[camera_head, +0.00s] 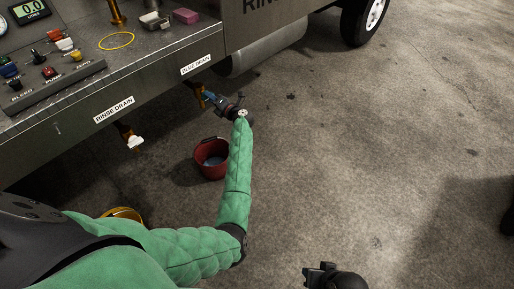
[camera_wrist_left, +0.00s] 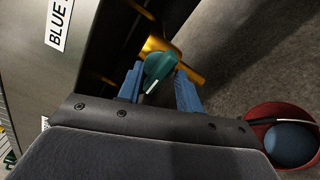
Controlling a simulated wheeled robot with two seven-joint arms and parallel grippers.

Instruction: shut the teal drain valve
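The teal drain valve handle (camera_wrist_left: 158,70) sits on a brass pipe (camera_wrist_left: 172,58) under the panel edge, in the left wrist view. My left gripper (camera_wrist_left: 160,72) has its two blue fingers on either side of the handle, with some gap visible, so it looks open around it. In the head view my left gripper (camera_head: 211,98) is below the BLUE DRAIN label (camera_head: 196,64) and largely hides the valve. My right gripper (camera_head: 318,274) is dark and only partly in view at the bottom edge, away from the valve; its fingers are unclear.
A second drain with a white handle (camera_head: 135,142) hangs under the RINSE DRAIN label (camera_head: 114,109). A yellow bucket (camera_head: 122,213) is partly behind my arm. Floor to the right is clear.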

